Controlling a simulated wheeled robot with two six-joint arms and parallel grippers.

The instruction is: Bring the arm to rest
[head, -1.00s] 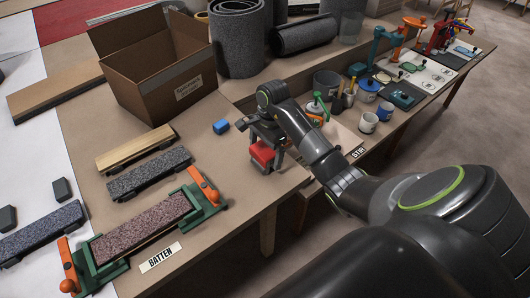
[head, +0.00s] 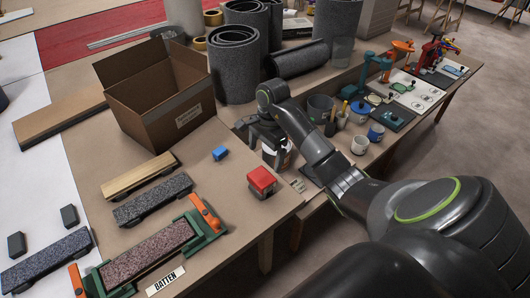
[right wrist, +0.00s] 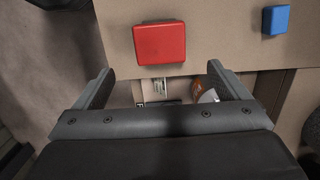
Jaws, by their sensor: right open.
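My right gripper (head: 268,143) is open and empty in the head view, over the table's right edge and beyond the red block (head: 261,180). The red block sits on the brown table near its edge, apart from the fingers. In the right wrist view the open fingers (right wrist: 163,88) show with nothing held between them, and the red block (right wrist: 160,43) lies ahead of them. My right arm (head: 310,140) reaches in from the right. My left gripper is not in view.
A blue block (head: 220,153) lies left of the red one. An open cardboard box (head: 150,108), grey rolls (head: 233,70) and batten strips (head: 148,251) are on the table. Pots and cups (head: 360,145) stand close by the right gripper. The table around the red block is clear.

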